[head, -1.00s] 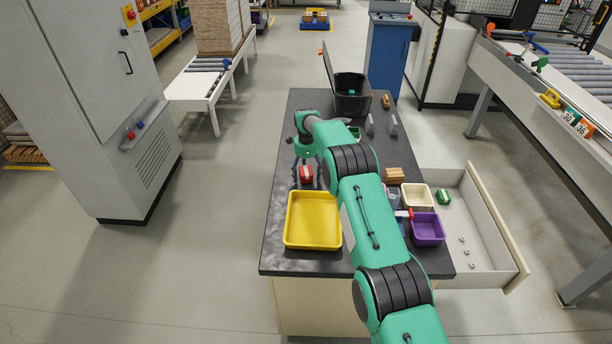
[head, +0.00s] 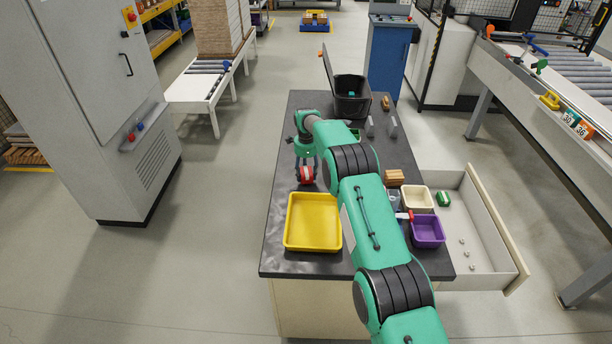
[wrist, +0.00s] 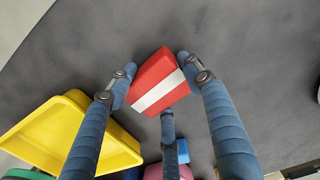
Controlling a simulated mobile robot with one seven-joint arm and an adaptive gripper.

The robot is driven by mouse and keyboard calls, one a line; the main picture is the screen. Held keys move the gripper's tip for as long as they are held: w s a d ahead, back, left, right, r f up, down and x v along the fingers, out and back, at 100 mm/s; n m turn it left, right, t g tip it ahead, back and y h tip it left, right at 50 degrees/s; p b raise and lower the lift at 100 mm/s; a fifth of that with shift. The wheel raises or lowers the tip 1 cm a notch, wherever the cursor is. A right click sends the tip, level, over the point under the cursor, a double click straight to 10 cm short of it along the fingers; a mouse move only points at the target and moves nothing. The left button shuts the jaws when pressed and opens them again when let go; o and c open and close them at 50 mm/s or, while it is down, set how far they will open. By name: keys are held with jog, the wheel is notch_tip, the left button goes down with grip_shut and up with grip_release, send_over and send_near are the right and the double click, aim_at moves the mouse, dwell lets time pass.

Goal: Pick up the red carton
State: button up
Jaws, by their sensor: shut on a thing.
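The red carton (head: 306,176) with a white stripe is near the left edge of the dark worktop, just behind the yellow tray. My gripper (head: 306,168) comes down over it from above. In the wrist view the red carton (wrist: 156,70) sits between the blue fingers of my gripper (wrist: 153,88), tilted in the picture. One finger is at its left side, one at its right and a third at its near side. The gripper is shut on the carton. I cannot tell whether the carton is clear of the worktop.
The yellow tray (head: 313,246) stands just in front of the carton. A purple bin (head: 428,243), a cream bin (head: 417,211) and wooden blocks (head: 394,177) are to the right. A black open crate (head: 351,108) is at the back. An open drawer (head: 490,262) juts out right.

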aim_at(306, 171)
notch_tip(306, 171, up, 17)
jog(key=p, duration=0.1)
jog(key=shift+p, duration=0.35)
